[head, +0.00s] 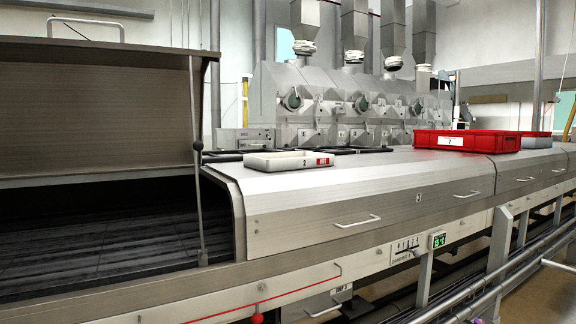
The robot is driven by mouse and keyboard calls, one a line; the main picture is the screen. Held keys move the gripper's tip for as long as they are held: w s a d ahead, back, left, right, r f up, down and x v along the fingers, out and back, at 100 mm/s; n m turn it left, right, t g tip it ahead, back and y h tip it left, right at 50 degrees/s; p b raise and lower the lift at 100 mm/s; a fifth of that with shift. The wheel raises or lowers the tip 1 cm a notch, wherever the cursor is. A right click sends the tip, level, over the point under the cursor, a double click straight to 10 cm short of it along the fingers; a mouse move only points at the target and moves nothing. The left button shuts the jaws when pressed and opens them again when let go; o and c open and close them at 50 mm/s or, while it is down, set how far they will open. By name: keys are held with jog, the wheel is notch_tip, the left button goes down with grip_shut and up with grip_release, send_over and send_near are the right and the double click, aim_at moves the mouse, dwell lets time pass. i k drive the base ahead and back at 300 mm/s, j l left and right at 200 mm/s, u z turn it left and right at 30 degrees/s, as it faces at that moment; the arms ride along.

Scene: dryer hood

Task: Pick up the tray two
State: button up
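A shallow white tray (285,165) marked with a "2" lies on top of the metal dryer hood (375,190), near the hood's left end. It has a small red and white label at its right end. The tray looks empty, though its inside shows only at a flat angle. Nothing touches it from above. My gripper is not in view.
A raised lid (95,110) on a thin rod stands at left. Handles and pipes run along the front.

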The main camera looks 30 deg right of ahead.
aim_at(268, 163)
jog(key=i+l, duration=0.1)
jog(key=l, duration=0.3)
jog(key=i+l, duration=0.1)
jog(key=l, duration=0.3)
jog(key=i+l, duration=0.1)
jog(key=l, duration=0.3)
jog(key=i+l, duration=0.1)
jog(key=l, duration=0.3)
jog(key=i+l, duration=0.1)
jog(key=l, duration=0.3)
